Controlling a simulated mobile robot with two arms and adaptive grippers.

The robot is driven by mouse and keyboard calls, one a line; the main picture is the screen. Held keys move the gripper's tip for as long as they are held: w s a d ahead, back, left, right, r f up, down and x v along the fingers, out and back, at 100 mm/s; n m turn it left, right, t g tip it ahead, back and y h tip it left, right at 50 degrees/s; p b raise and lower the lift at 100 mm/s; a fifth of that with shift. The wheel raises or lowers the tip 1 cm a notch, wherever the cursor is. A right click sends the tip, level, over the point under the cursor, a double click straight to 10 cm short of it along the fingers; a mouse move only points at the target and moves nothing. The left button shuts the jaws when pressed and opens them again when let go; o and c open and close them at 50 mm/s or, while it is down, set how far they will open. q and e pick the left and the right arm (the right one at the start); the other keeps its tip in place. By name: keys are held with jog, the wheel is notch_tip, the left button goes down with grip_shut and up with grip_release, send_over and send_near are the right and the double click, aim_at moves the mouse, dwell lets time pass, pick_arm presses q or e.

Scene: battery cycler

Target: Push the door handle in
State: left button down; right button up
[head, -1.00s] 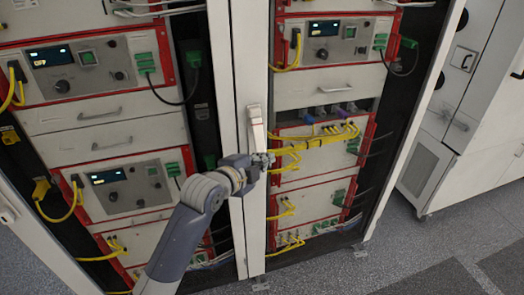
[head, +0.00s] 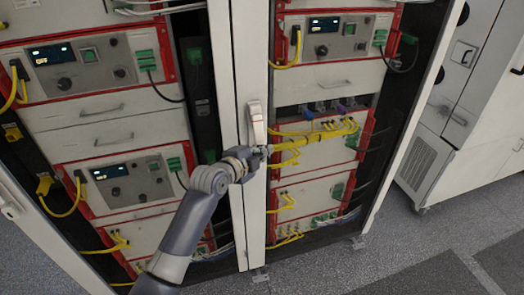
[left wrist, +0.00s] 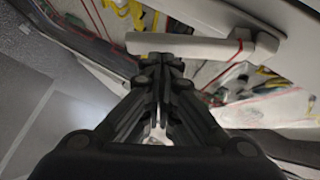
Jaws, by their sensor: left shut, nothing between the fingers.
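The door handle (head: 257,124) is a pale, upright lever on the white door frame between the two cabinet bays in the head view. In the left wrist view the handle (left wrist: 190,46) lies across the top, just beyond the fingertips, its end standing off the door at right. My left gripper (head: 264,150) is at the handle's lower end, shut and empty. The fingers (left wrist: 160,60) are together in the left wrist view, close to the handle's bar; whether they touch it I cannot tell. My right gripper is not in view.
The left bay and the right bay hold red-framed cycler units (head: 120,185) with yellow cables (head: 335,130) close to the gripper's right. A white cabinet (head: 470,110) stands at far right. Grey floor (head: 400,235) is clear in front.

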pick_arm(q)
jog(key=w+f+m+t+b, duration=0.1)
jog(key=b, duration=0.3)
jog(key=w+f+m+t+b, duration=0.1)
jog(key=b, duration=0.3)
jog(key=w+a+f+t+b, duration=0.1)
jog(key=f+b, duration=0.1)
jog(key=b, duration=0.2)
jog(key=shift+m+h, duration=0.4)
jog(key=shift+w+a+m+t+b, duration=0.1)
jog(key=shift+w+m+t+b, duration=0.3)
jog(key=shift+b, duration=0.7)
jog(key=shift+s+r, duration=0.1)
